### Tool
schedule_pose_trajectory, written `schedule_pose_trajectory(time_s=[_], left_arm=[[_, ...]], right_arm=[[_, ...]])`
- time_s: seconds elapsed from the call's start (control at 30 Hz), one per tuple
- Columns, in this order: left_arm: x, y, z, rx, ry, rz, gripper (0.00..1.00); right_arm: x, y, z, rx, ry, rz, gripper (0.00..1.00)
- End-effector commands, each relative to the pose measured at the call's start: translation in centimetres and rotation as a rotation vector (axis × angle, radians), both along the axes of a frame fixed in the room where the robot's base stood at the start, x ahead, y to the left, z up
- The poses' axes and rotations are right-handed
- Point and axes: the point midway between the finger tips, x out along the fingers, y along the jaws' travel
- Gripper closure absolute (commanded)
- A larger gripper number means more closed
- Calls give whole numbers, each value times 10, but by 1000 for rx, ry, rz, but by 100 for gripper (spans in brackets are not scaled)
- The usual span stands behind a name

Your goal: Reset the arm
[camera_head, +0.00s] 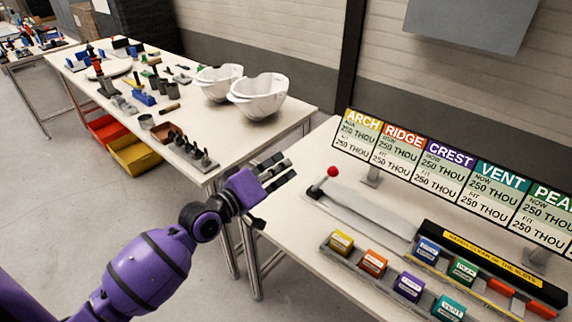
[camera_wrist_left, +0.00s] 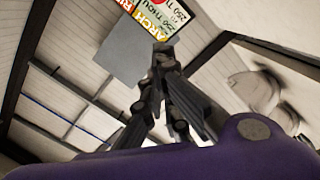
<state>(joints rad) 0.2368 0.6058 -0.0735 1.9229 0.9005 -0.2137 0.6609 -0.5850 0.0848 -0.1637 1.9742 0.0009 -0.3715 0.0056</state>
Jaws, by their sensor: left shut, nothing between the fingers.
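My purple left arm comes in from the lower left in the head view. Its gripper (camera_head: 278,172) hangs in the air by the left edge of the right-hand table (camera_head: 290,225). The dark fingers point to the right, toward a red-knobbed lever (camera_head: 325,181). In the left wrist view the gripper's fingers (camera_wrist_left: 160,52) come together at the tips, with nothing held between them. The wrist view looks upward past them to the signs and the ceiling. My right gripper does not show in either view.
Two white helmet shells (camera_head: 259,96) sit on the back table (camera_head: 300,105) among tools and blocks. Several coloured labelled blocks (camera_head: 372,262) line the right table's front. A sign row (camera_head: 436,165) stands behind them. Red and yellow bins (camera_head: 135,155) sit under the back table.

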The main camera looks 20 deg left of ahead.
Motion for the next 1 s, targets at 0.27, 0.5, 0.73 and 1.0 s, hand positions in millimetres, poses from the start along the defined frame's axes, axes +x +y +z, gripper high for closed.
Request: schedule_pose_trajectory(time_s=[0.27,0.5,0.73,1.0], left_arm=[[0,0,0,0,0,0,100],[0,-1,-9,243,-61,0,100],[-70,-5,-118,705,0,0,100],[-224,-9,-242,1036,234,-63,100]], right_arm=[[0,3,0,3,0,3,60],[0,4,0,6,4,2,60],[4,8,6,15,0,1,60],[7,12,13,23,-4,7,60]])
